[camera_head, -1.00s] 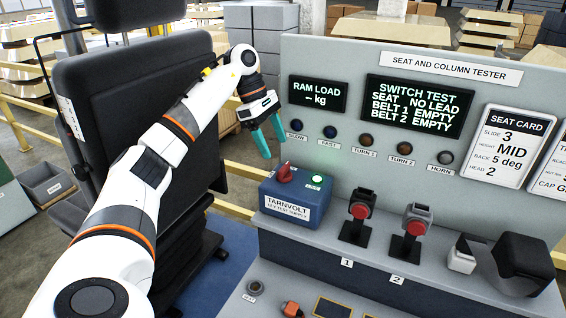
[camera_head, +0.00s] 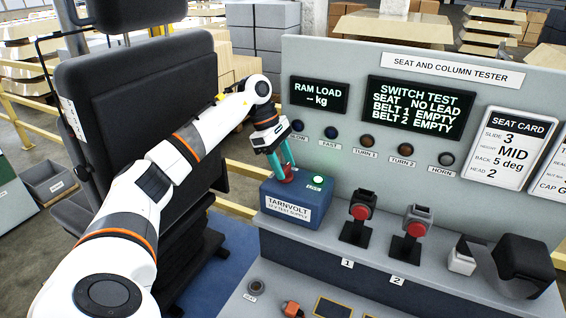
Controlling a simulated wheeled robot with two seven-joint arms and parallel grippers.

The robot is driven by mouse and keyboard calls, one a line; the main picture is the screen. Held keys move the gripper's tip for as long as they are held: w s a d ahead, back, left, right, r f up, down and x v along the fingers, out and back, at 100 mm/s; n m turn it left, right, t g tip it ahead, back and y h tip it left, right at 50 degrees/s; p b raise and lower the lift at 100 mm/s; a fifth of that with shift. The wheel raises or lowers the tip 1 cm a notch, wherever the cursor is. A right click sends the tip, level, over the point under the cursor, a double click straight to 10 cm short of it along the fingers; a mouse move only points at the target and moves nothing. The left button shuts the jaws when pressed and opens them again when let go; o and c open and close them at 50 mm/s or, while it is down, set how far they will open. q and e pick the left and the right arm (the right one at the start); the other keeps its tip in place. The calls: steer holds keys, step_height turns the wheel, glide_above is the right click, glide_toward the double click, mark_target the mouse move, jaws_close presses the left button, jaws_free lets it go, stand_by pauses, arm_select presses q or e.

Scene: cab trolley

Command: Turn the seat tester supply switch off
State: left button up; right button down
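The seat tester supply (camera_head: 297,202) is a blue box labelled TARNVOLT, on the tester's ledge. Its red rotary switch (camera_head: 286,176) is on the top left, mostly hidden by my fingers. A green lamp (camera_head: 318,181) beside it is lit. My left gripper (camera_head: 282,171) comes down from above, with its teal fingers at the red switch, one on either side. I cannot tell whether they touch it or how the knob is turned. My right gripper is not in view.
The grey seat and column tester panel (camera_head: 400,85) stands behind the supply, with lit displays and a row of buttons. Two buckle stands with red buttons (camera_head: 359,212) and a black belt unit (camera_head: 519,262) are to the right. A black seat (camera_head: 150,100) is at the left.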

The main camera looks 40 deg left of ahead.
arm_select(q)
steer(key=shift+n, duration=0.4)
steer(key=shift+c, duration=0.4)
steer(key=n+t+b, duration=0.1)
steer(key=n, duration=0.2)
steer(key=shift+s+y, duration=0.1)
steer(key=shift+y, duration=0.3)
steer(key=n, duration=0.2)
steer(key=n+t+y, duration=0.1)
steer(key=n, duration=0.1)
steer(key=shift+d+t+b, duration=0.1)
steer(key=shift+t+b, duration=0.2)
steer(key=shift+b, duration=0.1)
steer(key=n+y, duration=0.1)
steer(key=n, duration=0.2)
steer(key=n+y, duration=0.1)
steer(key=n, duration=0.1)
steer(key=shift+s+d+n+t, duration=0.1)
steer(key=shift+d+n+t, duration=0.05)
steer(key=shift+n+t, duration=0.2)
steer(key=n+y, duration=0.2)
steer(key=n, duration=0.2)
steer(key=shift+d, duration=0.1)
steer(key=shift+n, duration=0.35)
steer(key=o, duration=1)
steer(key=v, duration=0.6)
steer(key=b+v, duration=0.1)
steer(key=v, duration=0.5)
steer(key=shift+w+r, duration=0.1)
steer(key=shift+w, duration=0.15)
